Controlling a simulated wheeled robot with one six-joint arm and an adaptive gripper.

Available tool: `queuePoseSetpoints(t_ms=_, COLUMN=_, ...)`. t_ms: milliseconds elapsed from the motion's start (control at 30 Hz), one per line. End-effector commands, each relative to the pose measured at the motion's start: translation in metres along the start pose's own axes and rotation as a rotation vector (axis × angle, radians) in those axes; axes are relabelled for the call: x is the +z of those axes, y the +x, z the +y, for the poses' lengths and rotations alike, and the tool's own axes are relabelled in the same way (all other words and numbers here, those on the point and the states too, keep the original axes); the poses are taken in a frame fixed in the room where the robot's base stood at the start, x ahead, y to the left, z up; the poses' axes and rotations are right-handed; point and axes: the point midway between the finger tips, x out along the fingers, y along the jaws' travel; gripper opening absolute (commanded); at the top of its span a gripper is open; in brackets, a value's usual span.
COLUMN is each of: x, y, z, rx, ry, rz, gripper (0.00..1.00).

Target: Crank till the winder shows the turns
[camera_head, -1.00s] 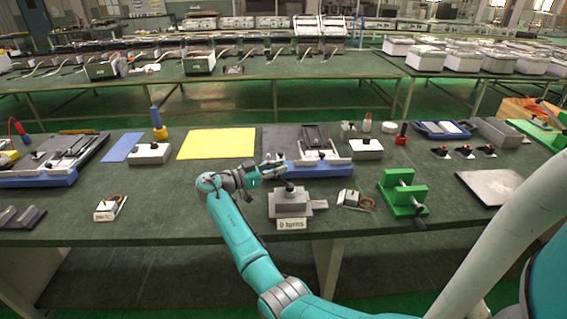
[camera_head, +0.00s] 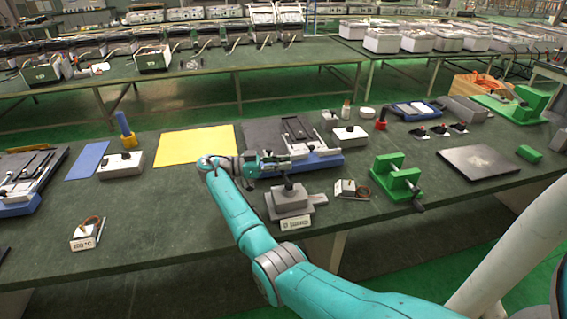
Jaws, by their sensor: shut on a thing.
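The winder (camera_head: 289,203) is a grey block on the near part of the bench, with a dark crank fitting (camera_head: 288,184) on top. A small white sign (camera_head: 295,223) in front of it seems to read "0 turns". My gripper (camera_head: 288,164) reaches in from the left, level, just above and behind the block. Its fingers are shut, seemingly on the winder's crank handle; the handle is largely hidden by the fingers and too small to see clearly.
A blue tray (camera_head: 330,161) lies right behind my gripper. A small block with a copper coil (camera_head: 346,188) and a green cranked stand (camera_head: 396,178) are to the right. A yellow sheet (camera_head: 195,146) lies behind left.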

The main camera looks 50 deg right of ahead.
Motion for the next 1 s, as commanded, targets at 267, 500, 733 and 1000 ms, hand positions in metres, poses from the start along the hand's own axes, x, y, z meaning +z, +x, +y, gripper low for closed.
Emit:
queuePoseSetpoints(t_ms=267, x=0.001, y=0.001, z=0.000, rx=0.000, ry=-0.002, rz=0.000, gripper=0.00)
queuePoseSetpoints(t_ms=500, x=0.001, y=0.001, z=-0.001, rx=0.000, ry=-0.001, rz=0.000, gripper=0.51)
queuePoseSetpoints(t_ms=733, x=0.000, y=0.001, z=0.000, rx=0.000, ry=-0.001, rz=0.000, gripper=0.51)
queuePoseSetpoints(t_ms=1000, x=-0.030, y=0.001, z=-0.001, rx=0.000, ry=0.003, rz=-0.001, gripper=0.51)
